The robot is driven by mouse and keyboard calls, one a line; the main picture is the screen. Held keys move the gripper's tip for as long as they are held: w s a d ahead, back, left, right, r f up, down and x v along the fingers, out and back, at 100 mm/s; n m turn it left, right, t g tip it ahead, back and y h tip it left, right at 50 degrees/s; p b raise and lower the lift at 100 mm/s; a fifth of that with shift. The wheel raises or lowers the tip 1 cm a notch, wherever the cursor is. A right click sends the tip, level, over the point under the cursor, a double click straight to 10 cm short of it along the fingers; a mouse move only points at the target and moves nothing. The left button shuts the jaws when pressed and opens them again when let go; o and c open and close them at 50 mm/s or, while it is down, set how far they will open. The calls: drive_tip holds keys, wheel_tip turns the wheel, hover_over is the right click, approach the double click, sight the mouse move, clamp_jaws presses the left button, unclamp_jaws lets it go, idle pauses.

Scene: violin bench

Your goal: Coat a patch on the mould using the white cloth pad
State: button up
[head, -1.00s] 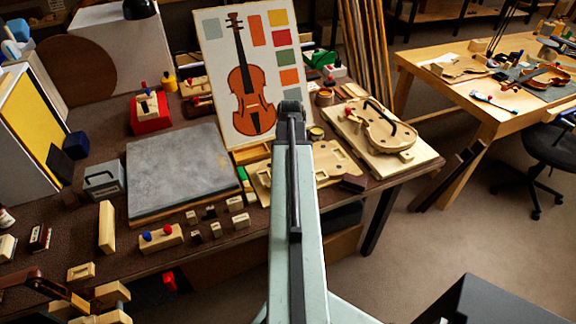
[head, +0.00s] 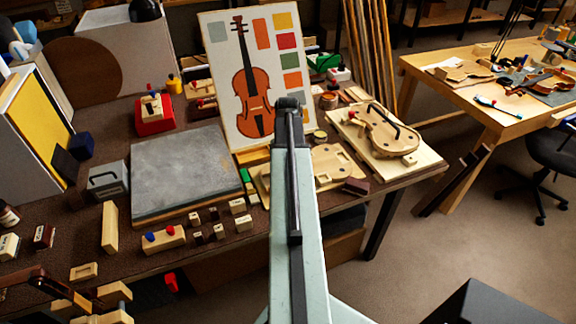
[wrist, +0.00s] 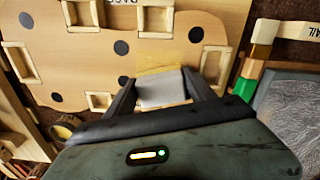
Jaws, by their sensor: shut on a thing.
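My gripper (wrist: 158,80) is shut on the white cloth pad (wrist: 161,93), which shows between the two dark fingers in the wrist view. The pad is over the mould (wrist: 120,72), a pale wooden board with dark round spots and small blocks in its cutouts. A yellowish strip (wrist: 160,70) shows at the pad's far edge; I cannot tell whether pad and mould touch. In the head view the mould (head: 338,163) lies flat on the bench, partly behind my arm, which hides the gripper and pad.
A grey slab (head: 180,172) lies left of the mould. A violin picture board (head: 222,60) stands behind. A violin body on a board (head: 394,132) lies to the right. Several small blocks (head: 214,213) sit before the slab.

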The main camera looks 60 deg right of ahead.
drive_tip(key=shift+s+a, duration=0.6)
drive_tip(key=shift+s, duration=0.25)
drive_tip(key=shift+s+a, duration=0.55)
drive_tip(key=shift+s, duration=0.3)
drive_tip(key=shift+r, duration=0.15)
wheel_tip(320, 180, up, 6)
drive_tip(key=p, duration=0.6)
drive_tip(key=shift+d, duration=0.1)
wheel_tip(320, 180, up, 3)
drive_tip(key=p, duration=0.3)
